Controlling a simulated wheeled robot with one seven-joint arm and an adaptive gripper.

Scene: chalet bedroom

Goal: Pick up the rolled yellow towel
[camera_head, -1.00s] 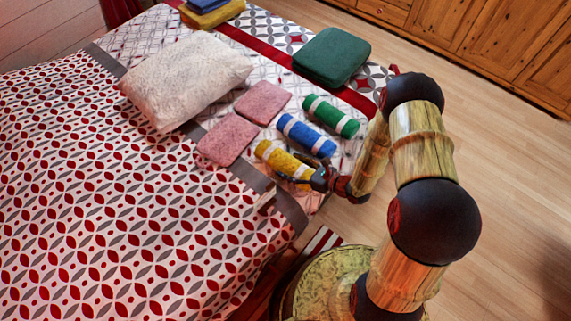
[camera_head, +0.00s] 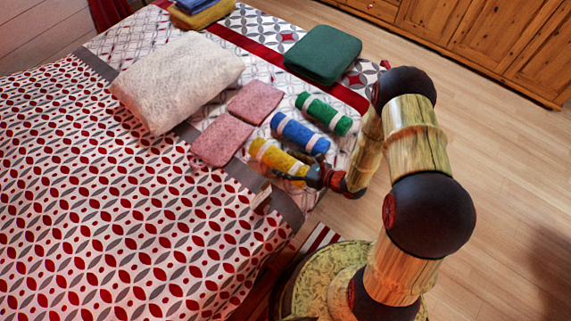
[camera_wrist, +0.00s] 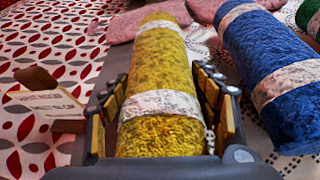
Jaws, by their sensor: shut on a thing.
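The rolled yellow towel (camera_head: 272,155) has pale bands and lies at the bed's edge, nearest me in a row of rolled towels. My gripper (camera_head: 300,173) reaches it from the right, at its near end. In the wrist view the yellow towel (camera_wrist: 160,50) runs lengthwise between the two fingers of my gripper (camera_wrist: 160,97), one on each side near a white band. The gripper is shut on it. Its underside is hidden, so I cannot tell whether it is clear of the bed.
A rolled blue towel (camera_head: 300,132) lies close beside it, with a rolled green towel (camera_head: 323,113) beyond. Pink folded cloths (camera_head: 222,140), a white pillow (camera_head: 178,82) and a dark green cushion (camera_head: 323,54) are farther off. A small tag (camera_wrist: 45,105) lies left of the gripper.

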